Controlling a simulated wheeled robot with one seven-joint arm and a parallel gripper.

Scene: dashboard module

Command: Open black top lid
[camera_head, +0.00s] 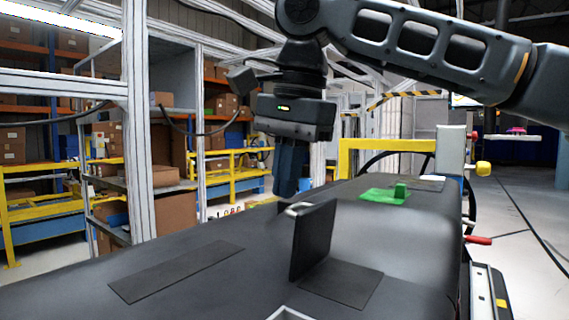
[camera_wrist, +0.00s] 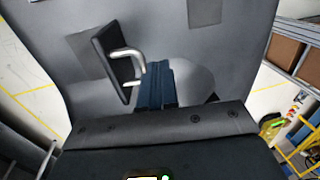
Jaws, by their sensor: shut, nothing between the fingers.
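The black lid (camera_head: 313,241) stands nearly upright on the dark dashboard, with a flat dark rectangular patch to its right. A pale handle (camera_head: 297,209) sticks out from its left face near the top. The lid (camera_wrist: 113,52) and its curved handle (camera_wrist: 128,55) also show in the wrist view, left of the fingers. My gripper (camera_head: 287,193) is shut and empty. It points down, above and slightly left of the handle in the head view. Its blue-grey fingers (camera_wrist: 155,72) are beside the handle in the wrist view; whether they touch it is unclear.
The dashboard (camera_head: 235,225) has a flat dark panel (camera_head: 178,268) at left and a green piece (camera_head: 385,194) farther back. A yellow frame (camera_head: 385,146) stands behind, and a red-handled lever (camera_head: 478,240) is at the right edge. A grey post (camera_head: 138,130) rises at left.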

